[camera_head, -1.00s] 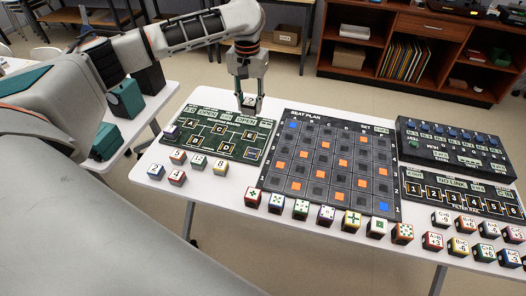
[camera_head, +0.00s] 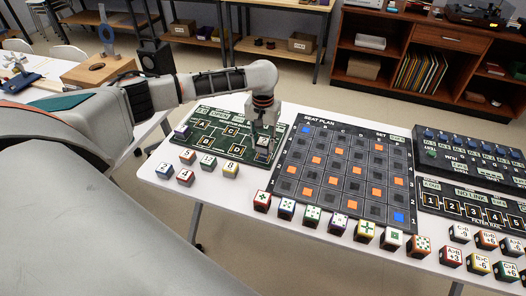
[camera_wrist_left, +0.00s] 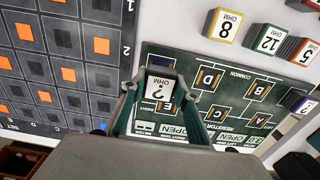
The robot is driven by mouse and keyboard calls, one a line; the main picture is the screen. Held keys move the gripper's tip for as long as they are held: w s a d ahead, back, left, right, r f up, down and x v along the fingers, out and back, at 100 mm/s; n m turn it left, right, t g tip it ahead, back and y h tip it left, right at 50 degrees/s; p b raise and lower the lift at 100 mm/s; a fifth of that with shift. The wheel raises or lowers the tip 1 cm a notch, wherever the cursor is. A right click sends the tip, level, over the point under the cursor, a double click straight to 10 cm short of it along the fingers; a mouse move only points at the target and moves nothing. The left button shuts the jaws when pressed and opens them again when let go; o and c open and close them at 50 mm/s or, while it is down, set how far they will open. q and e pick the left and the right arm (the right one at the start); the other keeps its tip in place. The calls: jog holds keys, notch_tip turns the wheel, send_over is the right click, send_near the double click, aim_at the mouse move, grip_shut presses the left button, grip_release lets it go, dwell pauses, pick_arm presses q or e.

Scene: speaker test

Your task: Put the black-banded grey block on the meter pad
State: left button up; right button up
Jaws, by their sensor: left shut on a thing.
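My left gripper (camera_head: 262,128) is shut on a small block (camera_head: 262,143) at the right end of the green circuit board (camera_head: 200,147). The meter pad cannot be made out apart from the board's markings. My right gripper is not in view.
A purple block (camera_head: 183,131) stands at the board's left end. Several numbered blocks (camera_head: 231,170) stand in front of it. The black seat plan board (camera_head: 345,172) lies close to the right, with a row of coloured blocks (camera_head: 338,224) before it. A dark console (camera_head: 470,160) is farther right.

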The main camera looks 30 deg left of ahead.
aim_at(263, 150)
pick_arm(q)
notch_tip(263, 150, down, 4)
jog(key=shift+r+b, duration=0.15)
jog(key=shift+b, duration=0.2)
jog(key=shift+r, duration=0.1)
jog(key=shift+p, duration=0.6)
jog(key=shift+w+p, duration=0.1)
jog(key=shift+p, duration=0.4)
jog(key=o, duration=1.1)
jog(key=shift+f, duration=0.2)
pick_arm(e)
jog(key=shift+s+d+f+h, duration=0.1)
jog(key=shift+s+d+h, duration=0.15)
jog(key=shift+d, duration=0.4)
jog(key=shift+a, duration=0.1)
